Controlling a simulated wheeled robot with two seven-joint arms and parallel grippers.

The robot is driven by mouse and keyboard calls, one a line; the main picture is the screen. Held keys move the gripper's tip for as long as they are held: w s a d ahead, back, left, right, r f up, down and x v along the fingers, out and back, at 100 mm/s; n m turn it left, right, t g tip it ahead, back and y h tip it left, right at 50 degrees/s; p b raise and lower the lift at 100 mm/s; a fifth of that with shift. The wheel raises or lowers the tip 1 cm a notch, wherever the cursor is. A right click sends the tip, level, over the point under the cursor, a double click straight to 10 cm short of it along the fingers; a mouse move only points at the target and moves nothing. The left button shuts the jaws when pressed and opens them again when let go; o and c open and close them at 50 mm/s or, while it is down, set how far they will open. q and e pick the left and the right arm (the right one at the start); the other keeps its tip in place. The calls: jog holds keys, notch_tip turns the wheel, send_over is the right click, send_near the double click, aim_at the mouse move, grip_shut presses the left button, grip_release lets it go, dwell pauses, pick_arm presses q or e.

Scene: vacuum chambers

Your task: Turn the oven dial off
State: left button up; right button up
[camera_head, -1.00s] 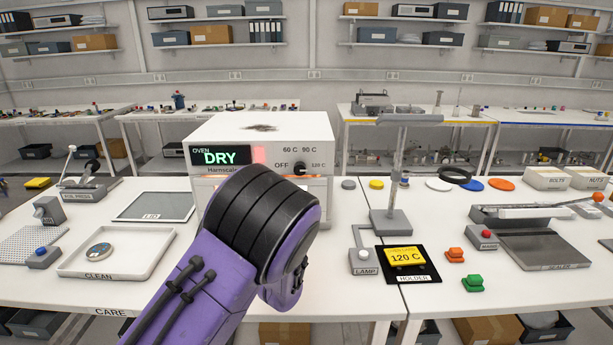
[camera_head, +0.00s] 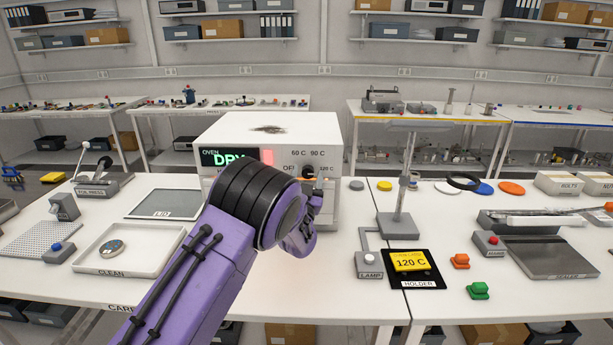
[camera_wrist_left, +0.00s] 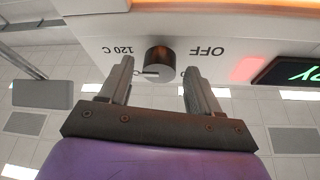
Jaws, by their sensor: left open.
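The oven (camera_head: 270,133) is a white box at the back of the near table, with a lit green DRY display (camera_head: 222,157). Its dark dial (camera_head: 309,171) sits on the front, among the marks OFF, 60 C, 90 C and 120 C. My right gripper is not in view.
A lamp stand (camera_head: 398,222) and a black holder (camera_head: 412,280) with a yellow 120 C card (camera_head: 410,261) stand right of my arm. A white CLEAN tray (camera_head: 165,262) lies to the left. The table between tray and holder is mostly covered by my arm.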

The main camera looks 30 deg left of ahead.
pick_arm(q)
jog(key=shift+w+f, duration=0.1)
jog(key=c, duration=1)
jog(key=shift+c, duration=0.2)
